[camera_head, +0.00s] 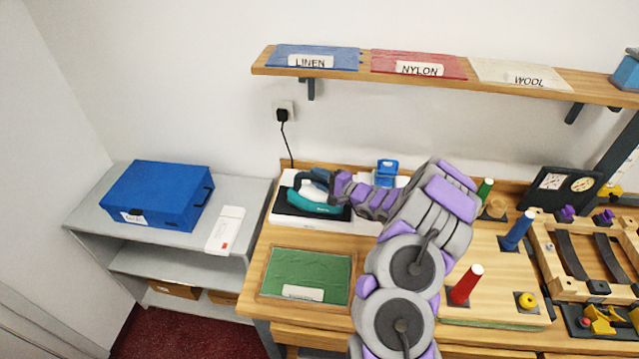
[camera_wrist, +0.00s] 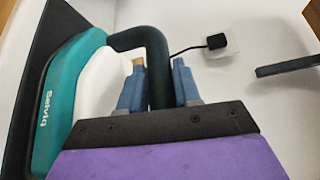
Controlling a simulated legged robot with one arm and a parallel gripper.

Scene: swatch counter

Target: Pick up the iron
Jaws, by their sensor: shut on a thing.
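The iron (camera_head: 314,203) is teal and white with a dark handle and lies at the back left of the counter, on a dark plate on a white stand (camera_head: 282,213). My gripper (camera_head: 330,180) reaches it from the right. In the wrist view, the fingers of my gripper (camera_wrist: 153,82) stand on either side of the iron's dark handle and are shut on it. The teal body of the iron (camera_wrist: 62,105) with white lettering fills the left of that view. I cannot tell whether the iron touches its stand. My arm hides part of the counter to the right.
A black plug (camera_head: 282,115) with a cord is in the wall above the iron. A green fabric swatch (camera_head: 308,275) lies in front. Thread spools, including a red one (camera_head: 467,284), stand right of my arm. A shelf (camera_head: 410,80) with labelled swatches hangs above. A blue case (camera_head: 157,193) sits left.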

